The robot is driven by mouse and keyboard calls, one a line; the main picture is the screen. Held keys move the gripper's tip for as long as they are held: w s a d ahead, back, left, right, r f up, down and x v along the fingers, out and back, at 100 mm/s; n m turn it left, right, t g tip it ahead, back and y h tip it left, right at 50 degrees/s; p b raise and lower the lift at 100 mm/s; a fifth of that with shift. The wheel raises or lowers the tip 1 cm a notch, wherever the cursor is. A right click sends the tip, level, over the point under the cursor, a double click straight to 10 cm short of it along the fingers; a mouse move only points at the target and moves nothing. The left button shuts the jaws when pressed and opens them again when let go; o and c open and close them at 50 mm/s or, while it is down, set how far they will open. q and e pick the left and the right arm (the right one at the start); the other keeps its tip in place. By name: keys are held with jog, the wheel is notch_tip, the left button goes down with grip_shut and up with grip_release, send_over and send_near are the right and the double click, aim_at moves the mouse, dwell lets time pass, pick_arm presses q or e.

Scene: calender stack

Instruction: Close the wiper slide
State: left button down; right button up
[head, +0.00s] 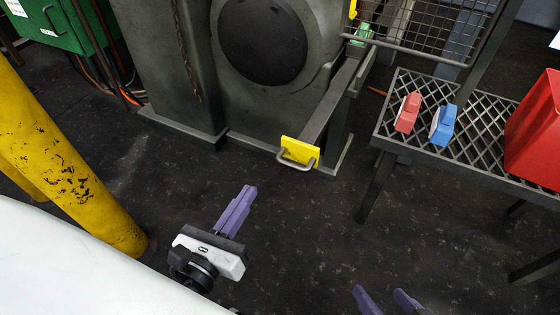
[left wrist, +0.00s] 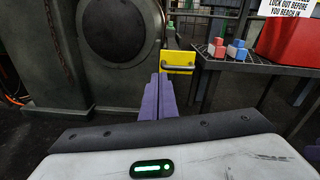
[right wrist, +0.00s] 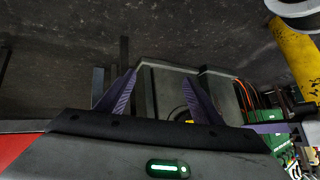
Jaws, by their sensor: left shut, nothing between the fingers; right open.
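The wiper slide (head: 331,101) is a long grey bar sticking out from the grey machine toward me. Its front end carries a yellow plate (head: 300,149) with a grey bar handle (head: 297,165). The yellow plate also shows in the left wrist view (left wrist: 178,61), just beyond my left fingertips. My left gripper (head: 246,192) is shut and empty, with purple fingers, short of the yellow plate in the head view and apart from it. My right gripper (head: 384,296) is open and empty at the bottom edge of the head view. In the right wrist view its fingers (right wrist: 160,88) are spread apart.
A grate-topped table (head: 480,148) at the right holds a red block (head: 408,112), a blue block (head: 442,125) and a red bin (head: 535,135). A wire mesh guard (head: 430,25) is above. A yellow post (head: 60,170) stands at the left. The floor before the machine is clear.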

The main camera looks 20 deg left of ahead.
pick_arm(q)
jog(key=m, duration=0.2)
jog(key=p, duration=0.2)
send_near(286, 141)
jog(key=shift+m+t+h, duration=0.3)
jog(key=w, duration=0.6)
jog(key=shift+w+f, duration=0.25)
